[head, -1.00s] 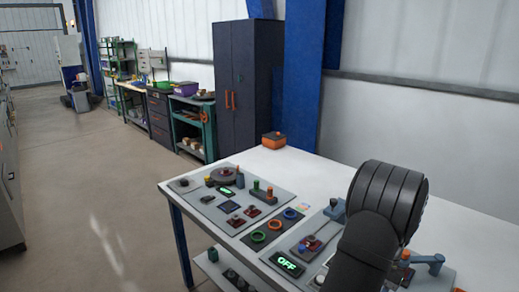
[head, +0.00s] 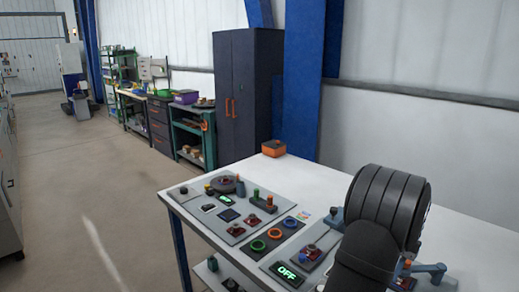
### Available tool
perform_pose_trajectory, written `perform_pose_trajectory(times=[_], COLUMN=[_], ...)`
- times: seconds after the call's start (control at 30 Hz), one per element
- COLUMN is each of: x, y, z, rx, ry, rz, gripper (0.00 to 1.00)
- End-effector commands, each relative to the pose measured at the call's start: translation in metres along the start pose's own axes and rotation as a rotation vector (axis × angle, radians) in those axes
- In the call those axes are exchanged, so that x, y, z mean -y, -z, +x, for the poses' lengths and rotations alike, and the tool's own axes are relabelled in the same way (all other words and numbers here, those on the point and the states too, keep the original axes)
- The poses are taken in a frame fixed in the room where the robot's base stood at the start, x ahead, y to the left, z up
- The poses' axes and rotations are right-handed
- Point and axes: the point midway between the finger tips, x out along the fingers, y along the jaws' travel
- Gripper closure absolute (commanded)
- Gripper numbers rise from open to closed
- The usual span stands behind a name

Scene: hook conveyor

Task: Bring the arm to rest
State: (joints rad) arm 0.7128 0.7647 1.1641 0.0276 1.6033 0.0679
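My arm shows as thick dark segments at the lower right of the head view, above the white table (head: 330,180). It hides part of the table and of the control panels there. My gripper does not show in the head view, so its fingers and anything in them cannot be seen.
A control panel (head: 192,207) with knobs and buttons lies on the table's left side. Near it are green and orange rings (head: 275,233) and a display reading OFF (head: 287,274). An orange box (head: 274,148) stands at the far edge. A dark cabinet (head: 248,95) stands behind.

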Motion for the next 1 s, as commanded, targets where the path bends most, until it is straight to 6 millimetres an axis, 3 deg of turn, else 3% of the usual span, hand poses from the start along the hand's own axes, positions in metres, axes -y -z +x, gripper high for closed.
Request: perform_pose_trajectory(times=[0.3, 1.0], x=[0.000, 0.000], y=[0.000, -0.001], z=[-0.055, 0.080], rx=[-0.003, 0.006], ry=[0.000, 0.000], rz=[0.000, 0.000], gripper=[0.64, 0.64])
